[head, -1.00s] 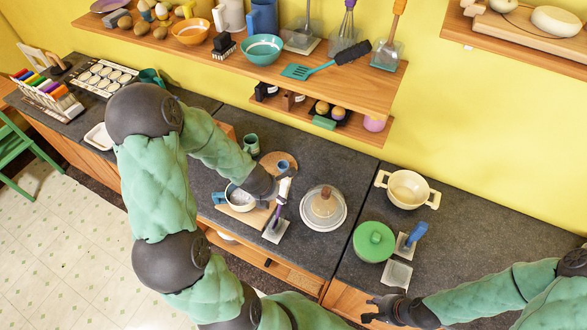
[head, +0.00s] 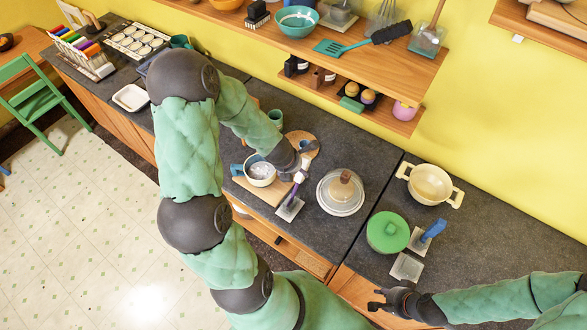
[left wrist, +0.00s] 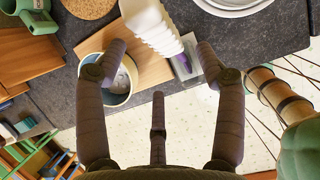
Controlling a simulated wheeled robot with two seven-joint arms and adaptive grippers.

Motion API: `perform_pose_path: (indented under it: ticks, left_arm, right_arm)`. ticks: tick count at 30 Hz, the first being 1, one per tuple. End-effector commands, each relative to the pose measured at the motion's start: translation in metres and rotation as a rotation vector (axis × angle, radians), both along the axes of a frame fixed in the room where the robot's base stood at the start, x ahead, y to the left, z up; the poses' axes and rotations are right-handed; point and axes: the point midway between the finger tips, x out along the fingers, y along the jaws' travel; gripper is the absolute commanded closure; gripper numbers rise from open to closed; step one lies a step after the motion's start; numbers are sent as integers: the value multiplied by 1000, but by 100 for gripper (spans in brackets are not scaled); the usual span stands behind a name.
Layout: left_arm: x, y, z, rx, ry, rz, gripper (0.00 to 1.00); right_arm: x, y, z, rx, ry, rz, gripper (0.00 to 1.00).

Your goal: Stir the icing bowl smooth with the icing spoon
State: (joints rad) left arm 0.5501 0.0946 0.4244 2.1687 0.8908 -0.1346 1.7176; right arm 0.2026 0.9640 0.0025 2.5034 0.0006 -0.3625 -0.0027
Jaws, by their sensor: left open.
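The icing bowl (head: 260,172) is a pale bowl with a blue handle and white contents, standing on a wooden board. It also shows in the left wrist view (left wrist: 120,85), partly behind a finger. A tool with a purple shaft and white ridged upper end (head: 295,190), apparently the icing spoon, stands upright in a small holder right of the bowl. Its white end (left wrist: 152,25) rises close to the left wrist camera. My left gripper (left wrist: 161,48) is open, with its fingers spread near that white end. My right gripper (head: 380,300) is low at the counter's front edge; its fingers look apart and empty.
A lidded pot (head: 341,192), a green-lidded pot (head: 388,232), a blue-handled tool (head: 432,230) and a cream pot (head: 430,184) stand to the right. A shelf (head: 370,70) hangs above the counter. Dark counter (head: 500,225) is clear at far right.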

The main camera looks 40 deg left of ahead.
Motion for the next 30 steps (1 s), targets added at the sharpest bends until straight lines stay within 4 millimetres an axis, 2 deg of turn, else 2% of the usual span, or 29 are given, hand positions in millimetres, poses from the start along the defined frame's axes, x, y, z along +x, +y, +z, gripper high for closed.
perform_pose_path:
  ticks: [18, 30]
  left_arm:
    - [16, 1, -41, -1, 1, -1, 30]
    - [23, 2, -56, 0, 0, 0, 30]
  right_arm:
    - [0, 0, -30, 0, 0, 0, 70]
    - [0, 0, -40, 0, 0, 0, 70]
